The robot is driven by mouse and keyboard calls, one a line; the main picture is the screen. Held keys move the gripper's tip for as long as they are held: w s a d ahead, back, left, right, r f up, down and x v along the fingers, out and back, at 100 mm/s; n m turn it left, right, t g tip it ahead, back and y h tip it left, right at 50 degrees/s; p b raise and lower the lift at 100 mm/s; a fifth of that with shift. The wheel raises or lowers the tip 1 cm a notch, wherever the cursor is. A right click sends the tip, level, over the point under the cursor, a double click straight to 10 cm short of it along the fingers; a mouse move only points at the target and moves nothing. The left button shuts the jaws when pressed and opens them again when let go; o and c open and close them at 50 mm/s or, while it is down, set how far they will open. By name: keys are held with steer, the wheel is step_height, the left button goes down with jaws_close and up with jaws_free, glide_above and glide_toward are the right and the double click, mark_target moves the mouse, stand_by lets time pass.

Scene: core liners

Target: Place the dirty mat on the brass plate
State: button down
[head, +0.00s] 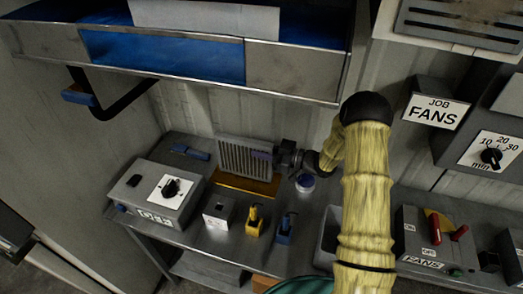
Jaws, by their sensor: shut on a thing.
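The mat (243,163) is a grey, ribbed, framed panel. It stands upright near the back wall, in the middle of the head view. The brass plate (252,187) lies flat on the bench below it, and its front strip shows. The mat's lower edge is over or at the plate; I cannot tell whether they touch. My gripper (265,155) reaches in from the right and is shut on the mat at its right side. The fingertips are small and partly hidden against the mat.
A grey dial box (147,190) stands left on the bench, with a small grey box (218,210) and yellow (254,222) and blue (285,230) handled items in front. A shelf (185,50) overhangs above.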

steer(key=shift+f, duration=0.15)
steer(key=shift+f, duration=0.1)
steer(key=c, duration=1.2)
jaws_free()
steer(key=shift+c, duration=0.2)
steer(key=b+v, duration=0.2)
steer(key=v, duration=1)
steer(key=shift+r, duration=0.25)
